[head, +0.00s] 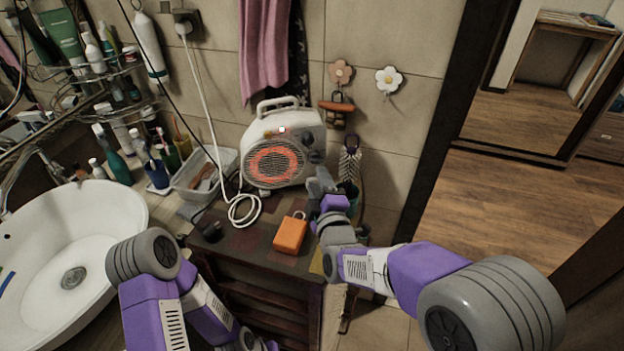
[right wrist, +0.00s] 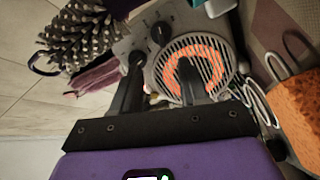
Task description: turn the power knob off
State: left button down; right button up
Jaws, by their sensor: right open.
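The white fan heater (head: 262,128) stands on the dark cabinet top against the tiled wall. Its round grille glows orange, and a small red light shows on its top. Two dark knobs sit right of the grille; the upper one (head: 307,138) and the lower one (head: 316,156) show small. In the right wrist view both appear, one knob (right wrist: 160,32) clear and the other (right wrist: 137,58) at the left fingertip. My right gripper (right wrist: 161,70) is open and empty, its fingers pointing at the heater front; contact cannot be told. In the head view it (head: 321,182) is just below the knobs. My left gripper is out of view.
An orange box (head: 290,234) lies on the cabinet before the heater. A white cord (head: 243,207) loops beside it. A clear bin (head: 202,176) stands left of the heater, and the white basin (head: 105,215) is farther left. A spiky grey object (right wrist: 80,35) is near my right gripper.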

aim_at(310, 161)
jog(key=shift+f+b+x, duration=0.15)
jog(key=shift+b+x, duration=0.1)
jog(key=shift+x, duration=1.65)
jog(key=shift+f+b+x, duration=0.15)
jog(key=shift+b+x, duration=0.1)
jog(key=shift+x, duration=1.6)
jog(key=c, duration=0.7)
jog(key=shift+c, duration=0.3)
jog(key=shift+n, duration=0.3)
jog(key=n+p, duration=0.1)
jog(key=n, duration=0.1)
jog(key=shift+f+n, duration=0.1)
jog(key=shift+n, duration=0.2)
jog(key=shift+f+n+p, duration=0.15)
jog(key=shift+n+p, duration=0.15)
jog(key=shift+n, duration=0.65)
jog(key=shift+f+n+p, duration=0.15)
jog(key=shift+n+p, duration=0.15)
jog(key=shift+n, duration=0.65)
